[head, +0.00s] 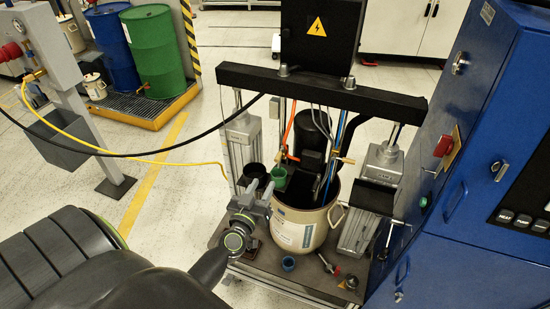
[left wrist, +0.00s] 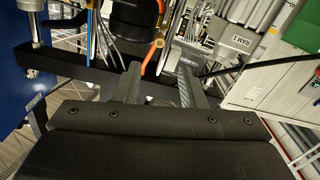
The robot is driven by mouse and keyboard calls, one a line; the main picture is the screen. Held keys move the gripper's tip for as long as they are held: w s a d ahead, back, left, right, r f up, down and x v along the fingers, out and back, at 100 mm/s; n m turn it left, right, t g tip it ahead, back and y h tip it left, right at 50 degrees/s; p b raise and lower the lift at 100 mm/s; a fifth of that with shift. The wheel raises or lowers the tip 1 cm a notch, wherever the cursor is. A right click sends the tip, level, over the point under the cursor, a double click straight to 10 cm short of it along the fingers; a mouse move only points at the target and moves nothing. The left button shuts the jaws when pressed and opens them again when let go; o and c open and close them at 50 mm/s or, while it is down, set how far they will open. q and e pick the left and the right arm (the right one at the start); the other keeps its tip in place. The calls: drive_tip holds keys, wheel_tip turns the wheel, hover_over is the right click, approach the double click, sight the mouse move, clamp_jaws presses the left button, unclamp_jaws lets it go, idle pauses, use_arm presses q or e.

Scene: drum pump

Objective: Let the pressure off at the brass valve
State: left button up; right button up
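The drum pump stands over a cream drum (head: 300,232). A small brass fitting (head: 344,159) shows at the right of the pump body, and another (head: 291,157) at its left beneath an orange hose; I cannot tell for sure which is the brass valve. My left gripper (head: 254,190) is in front of the pump's left ram, left of the drum. In the left wrist view its two fingers (left wrist: 158,82) are apart with nothing between them. A brass part with an orange end (left wrist: 153,52) lies beyond the fingertips, apart from them. My right gripper is not in view.
A black crossbar (head: 320,92) spans the two rams above the drum. A blue cabinet (head: 490,130) stands close on the right. A yellow hose (head: 150,160) and black cable hang at the left.

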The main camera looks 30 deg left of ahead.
sight(277, 158)
use_arm(q)
drive_tip(key=b+x, duration=0.1)
drive_tip(key=x, duration=1.1)
drive_tip(key=shift+w, duration=0.2)
drive_tip(key=shift+c, duration=0.4)
clamp_jaws()
